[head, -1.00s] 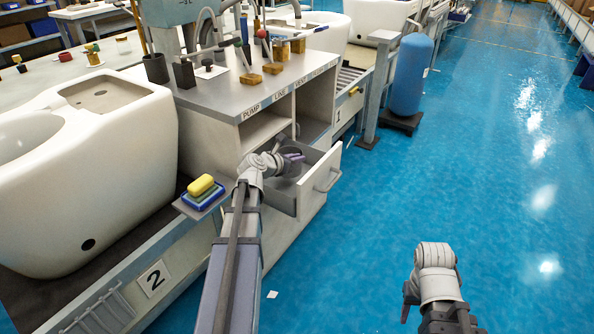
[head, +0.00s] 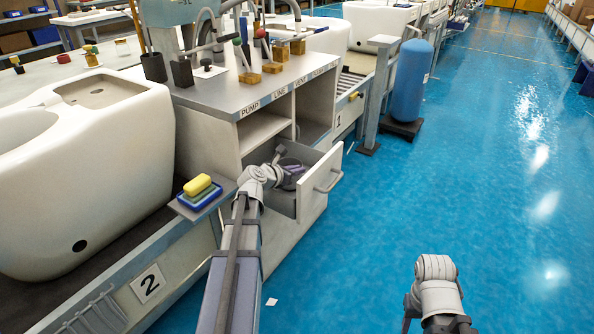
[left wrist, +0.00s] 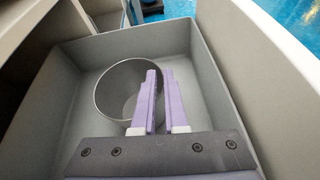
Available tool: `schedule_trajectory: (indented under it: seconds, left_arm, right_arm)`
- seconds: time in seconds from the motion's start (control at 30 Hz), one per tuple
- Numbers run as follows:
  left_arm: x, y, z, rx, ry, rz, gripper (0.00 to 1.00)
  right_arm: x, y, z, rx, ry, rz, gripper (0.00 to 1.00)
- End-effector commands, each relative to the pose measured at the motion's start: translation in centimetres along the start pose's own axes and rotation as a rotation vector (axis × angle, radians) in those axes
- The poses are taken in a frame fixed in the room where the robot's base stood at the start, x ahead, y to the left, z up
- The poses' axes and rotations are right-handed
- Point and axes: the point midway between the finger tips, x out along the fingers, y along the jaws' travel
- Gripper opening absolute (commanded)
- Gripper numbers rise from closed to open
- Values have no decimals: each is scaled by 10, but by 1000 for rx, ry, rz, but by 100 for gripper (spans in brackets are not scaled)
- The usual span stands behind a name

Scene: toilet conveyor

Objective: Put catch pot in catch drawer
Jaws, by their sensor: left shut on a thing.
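The catch pot (left wrist: 118,88) is a grey, open-topped round pot. It is inside the open catch drawer (left wrist: 222,95), towards its far left part in the left wrist view. In the head view the pot (head: 286,163) shows partly behind my left wrist, within the pulled-out drawer (head: 322,183). My left gripper (left wrist: 160,75) has purple fingers, shut on the right side of the pot's wall; it also shows in the head view (head: 294,170). My right arm shows at the lower right, but its fingers are hidden.
The drawer is in a white cabinet (head: 210,140) with open shelves and several tools on top. A yellow block (head: 197,185) lies on a small side tray. A blue tank (head: 410,80) stands beyond. The blue floor at right is clear.

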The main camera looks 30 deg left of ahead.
Motion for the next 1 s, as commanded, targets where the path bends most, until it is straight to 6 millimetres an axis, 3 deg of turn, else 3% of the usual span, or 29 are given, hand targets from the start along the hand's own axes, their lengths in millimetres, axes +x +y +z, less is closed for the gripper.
schedule_trajectory:
  seconds: [0.13, 0.17, 0.4, 0.67, 0.87, 1.0]
  left_arm:
    - [1, 0, -1, 0, 0, 0, 0]
    - [1, 0, -1, 0, 0, 0, 14]
    - [0, 0, -1, 0, 0, 0, 41]
    - [0, 0, 0, 0, 0, 0, 41]
    - [-7, 1, 16, 0, 0, 0, 41]
    - [-43, -1, 13, -2, 1, 3, 41]
  right_arm:
    - [1, 0, 0, 0, 0, 0, 50]
    - [1, 0, 0, 0, 0, 0, 50]
    - [1, 0, 0, 0, 0, 0, 50]
    - [0, 0, 0, 0, 0, 0, 50]
    - [-18, 2, 1, 2, -1, 1, 50]
    - [-29, 4, 2, 5, -2, 3, 50]
